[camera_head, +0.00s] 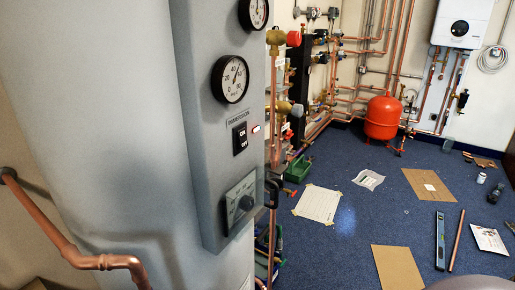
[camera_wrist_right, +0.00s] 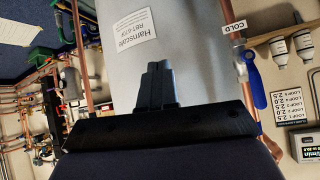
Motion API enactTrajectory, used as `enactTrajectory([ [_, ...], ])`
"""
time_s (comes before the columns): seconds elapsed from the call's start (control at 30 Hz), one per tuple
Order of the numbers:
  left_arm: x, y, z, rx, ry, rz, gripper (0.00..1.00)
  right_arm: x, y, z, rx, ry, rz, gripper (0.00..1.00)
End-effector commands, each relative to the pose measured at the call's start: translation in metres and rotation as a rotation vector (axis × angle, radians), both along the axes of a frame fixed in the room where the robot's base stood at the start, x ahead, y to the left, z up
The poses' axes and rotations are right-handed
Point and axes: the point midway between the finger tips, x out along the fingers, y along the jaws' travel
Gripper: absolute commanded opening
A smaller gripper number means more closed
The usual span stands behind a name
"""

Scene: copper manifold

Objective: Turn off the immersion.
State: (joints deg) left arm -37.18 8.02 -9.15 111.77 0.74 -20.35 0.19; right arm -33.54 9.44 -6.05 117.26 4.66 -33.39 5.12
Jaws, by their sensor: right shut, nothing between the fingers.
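The immersion switch (camera_head: 240,138) is a black rocker marked ON and OFF, under an IMMERSION label on the grey panel (camera_head: 205,125) of the tall cylinder. A small indicator (camera_head: 255,129) beside it is lit. The switch's exact tilt is too small to tell. My right gripper (camera_wrist_right: 157,68) shows in the right wrist view, shut and empty, in front of a grey cylinder surface (camera_wrist_right: 205,75) with a printed label. The switch is not seen in that view. My left gripper is not in view.
A copper pipe (camera_head: 75,248) crosses at lower left. Brass valves and pipes stand right of the panel. The blue carpet holds a red vessel (camera_head: 382,117), boards and tools. A blue lever (camera_wrist_right: 256,88) is near the right gripper.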

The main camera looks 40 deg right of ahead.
Motion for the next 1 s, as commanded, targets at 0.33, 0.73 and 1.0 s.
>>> enactTrajectory([
  [0.33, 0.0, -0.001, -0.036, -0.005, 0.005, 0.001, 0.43, 0.114, -0.105, 0.178, 0.674, -0.059, -0.442, 0.0],
  [0.73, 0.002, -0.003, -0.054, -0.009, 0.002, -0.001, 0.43, 0.069, -0.127, 0.376, 1.273, -0.065, -0.475, 0.0],
  [1.0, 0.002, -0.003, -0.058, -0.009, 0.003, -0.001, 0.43, 0.031, -0.123, 0.413, 1.387, -0.03, -0.463, 0.0],
])
